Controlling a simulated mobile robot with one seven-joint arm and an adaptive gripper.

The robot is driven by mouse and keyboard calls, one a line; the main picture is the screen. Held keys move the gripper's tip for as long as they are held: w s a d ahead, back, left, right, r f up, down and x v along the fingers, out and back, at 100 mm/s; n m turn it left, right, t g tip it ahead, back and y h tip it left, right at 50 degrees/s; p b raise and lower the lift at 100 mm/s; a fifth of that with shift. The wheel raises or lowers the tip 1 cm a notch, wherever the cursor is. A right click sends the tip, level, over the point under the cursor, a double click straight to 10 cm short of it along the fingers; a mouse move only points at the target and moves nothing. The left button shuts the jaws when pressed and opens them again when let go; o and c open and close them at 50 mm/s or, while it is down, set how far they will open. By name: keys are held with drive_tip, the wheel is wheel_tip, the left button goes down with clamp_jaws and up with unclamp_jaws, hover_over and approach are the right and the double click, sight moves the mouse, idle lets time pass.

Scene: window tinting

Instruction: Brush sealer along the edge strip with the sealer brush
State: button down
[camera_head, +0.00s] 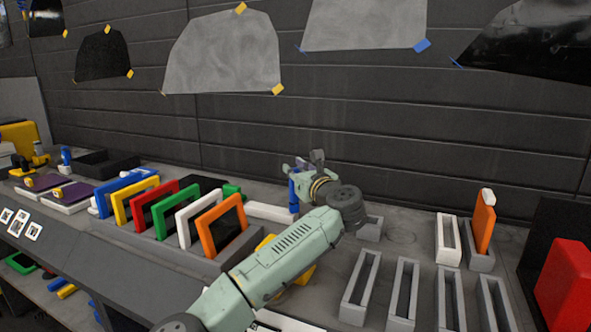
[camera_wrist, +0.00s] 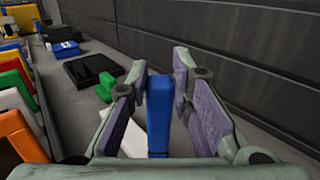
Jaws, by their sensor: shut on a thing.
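My gripper (camera_head: 303,166) is over the bench near the back wall, beyond the row of coloured frames. Its two purple-padded fingers (camera_wrist: 160,78) are shut on an upright blue handle (camera_wrist: 158,120), which looks like the sealer brush. The blue handle (camera_head: 294,192) also shows below the fingers in the head view. Its lower end and any bristles are hidden. A white strip (camera_head: 270,211) lies on the bench just left of the gripper and may be the edge strip; part of it (camera_wrist: 112,128) shows behind the left finger in the wrist view.
Coloured frames, the nearest orange (camera_head: 221,226), stand in a row left of my arm. Grey slotted holders (camera_head: 403,290) stand to the right, one with an orange tool (camera_head: 484,222). A green block (camera_wrist: 105,86) and a black tray (camera_wrist: 92,70) lie farther along the bench. The dark wall (camera_head: 380,130) is close behind.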

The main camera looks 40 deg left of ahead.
drive_tip(key=shift+a+f, duration=0.1)
drive_tip(key=s+a+p, duration=0.3)
drive_tip(key=a+p, duration=0.1)
drive_tip(key=a, duration=1)
drive_tip(key=shift+s+a+p, duration=0.3)
drive_tip(key=shift+a, duration=0.05)
idle(0.8)
drive_tip(key=shift+w+d+p, duration=0.25)
drive_tip(key=shift+w+d, duration=0.35)
drive_tip(key=shift+d, duration=1.9)
drive_tip(key=shift+w+d+p, duration=0.3)
drive_tip(key=shift+w+d, duration=0.3)
drive_tip(key=shift+d, duration=1.85)
drive_tip(key=shift+w+d+p, duration=0.25)
drive_tip(key=shift+w+d, duration=0.35)
drive_tip(key=shift+d, duration=1.9)
drive_tip(key=shift+r, duration=3)
